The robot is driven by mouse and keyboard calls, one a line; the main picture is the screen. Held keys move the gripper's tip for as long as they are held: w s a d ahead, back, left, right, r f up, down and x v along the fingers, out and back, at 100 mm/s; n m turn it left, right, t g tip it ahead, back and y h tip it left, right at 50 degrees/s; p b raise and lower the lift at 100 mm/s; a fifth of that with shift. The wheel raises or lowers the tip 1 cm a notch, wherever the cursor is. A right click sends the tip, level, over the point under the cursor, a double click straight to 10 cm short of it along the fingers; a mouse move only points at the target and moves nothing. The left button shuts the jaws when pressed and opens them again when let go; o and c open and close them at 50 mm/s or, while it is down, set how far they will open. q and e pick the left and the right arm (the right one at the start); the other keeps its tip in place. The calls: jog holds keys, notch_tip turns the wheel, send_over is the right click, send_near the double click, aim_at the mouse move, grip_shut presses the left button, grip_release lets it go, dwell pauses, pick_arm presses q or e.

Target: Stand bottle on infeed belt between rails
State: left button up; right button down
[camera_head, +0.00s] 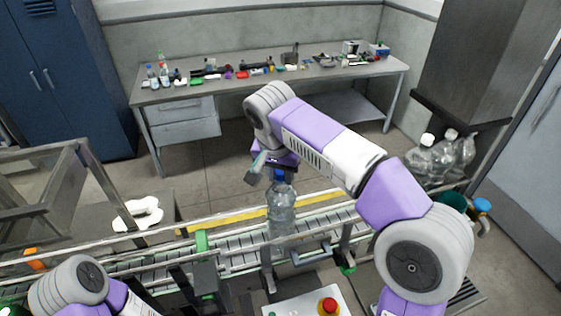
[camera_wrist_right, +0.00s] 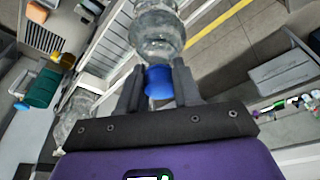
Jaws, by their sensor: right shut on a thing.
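A clear bottle with a blue cap (camera_head: 281,208) stands upright over the infeed belt (camera_head: 150,262) in the head view, between the rails (camera_head: 325,197). I cannot tell whether its base touches the belt. My right gripper (camera_head: 268,172) is shut on the bottle's cap from above. In the right wrist view the right gripper (camera_wrist_right: 158,84) has its two fingers on either side of the blue cap (camera_wrist_right: 159,82), with the clear bottle body (camera_wrist_right: 157,35) beyond. My left arm shows at the lower left of the head view, but its gripper is out of view.
Several clear bottles (camera_head: 440,158) stand at the right. A panel with a red button (camera_head: 327,305) is in front of the belt. Green rail clamps (camera_head: 201,240) and brackets line the belt. A cluttered workbench (camera_head: 270,85) stands behind.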

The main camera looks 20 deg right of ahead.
jog(key=shift+f, duration=2.2)
jog(key=shift+f+b, duration=0.1)
jog(key=shift+b, duration=0.25)
jog(key=c, duration=0.8)
grip_release()
jog(key=shift+f, duration=0.1)
jog(key=shift+r, duration=0.35)
jog(key=p+v, duration=0.1)
jog(key=v, duration=1)
jog(key=shift+s+a+r+p, duration=0.1)
jog(key=shift+r+p, duration=0.2)
jog(key=shift+p, duration=0.1)
